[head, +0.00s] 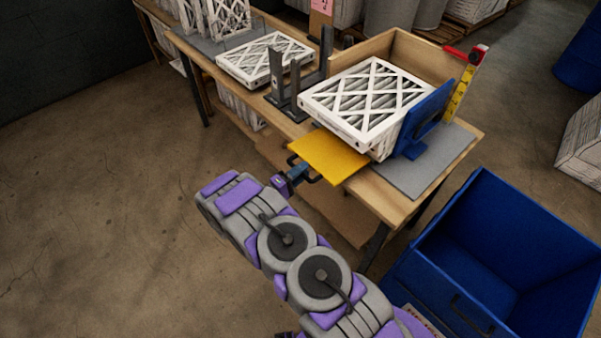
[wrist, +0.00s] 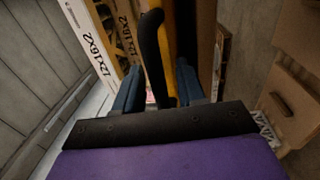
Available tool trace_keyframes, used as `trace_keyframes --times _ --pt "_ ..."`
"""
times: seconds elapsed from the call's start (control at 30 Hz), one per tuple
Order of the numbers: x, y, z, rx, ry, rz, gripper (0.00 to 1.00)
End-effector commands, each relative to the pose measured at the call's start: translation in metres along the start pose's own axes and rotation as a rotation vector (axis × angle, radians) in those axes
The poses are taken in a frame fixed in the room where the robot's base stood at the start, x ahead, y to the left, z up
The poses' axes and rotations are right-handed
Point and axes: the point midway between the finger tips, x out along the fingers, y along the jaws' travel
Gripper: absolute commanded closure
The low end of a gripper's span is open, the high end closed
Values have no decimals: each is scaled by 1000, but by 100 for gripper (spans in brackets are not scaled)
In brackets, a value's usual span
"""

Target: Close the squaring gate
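A yellow panel (head: 328,156), which appears to be the squaring gate, sticks out flat from the bench's front edge, below a boxed white filter (head: 368,100). A black bar handle (head: 303,164) is on its near left edge. My gripper (head: 300,172) is at this handle. In the wrist view, the black handle (wrist: 157,55) runs between the two blue fingers of my gripper (wrist: 158,88), with the yellow panel (wrist: 184,40) behind it. The fingers are apart, with a gap beside the handle. Whether either finger touches it is unclear.
A blue upright plate (head: 425,120) stands at the filter's right on a grey mat (head: 430,165). A yellow tape measure (head: 460,95) is behind it. Dark grey posts (head: 277,85) stand left. A blue bin (head: 500,255) is at lower right. The floor at left is clear.

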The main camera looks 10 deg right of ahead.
Motion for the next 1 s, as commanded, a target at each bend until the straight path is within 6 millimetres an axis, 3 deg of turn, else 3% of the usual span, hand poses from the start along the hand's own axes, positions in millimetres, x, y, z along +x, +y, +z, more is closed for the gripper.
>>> trace_keyframes --times 0.07,0.4,1.0 --pt "0 0 0 0 0 0 66" --pt "0 -1 0 -1 0 -1 99" --pt "1 4 0 -3 -1 -17 100"
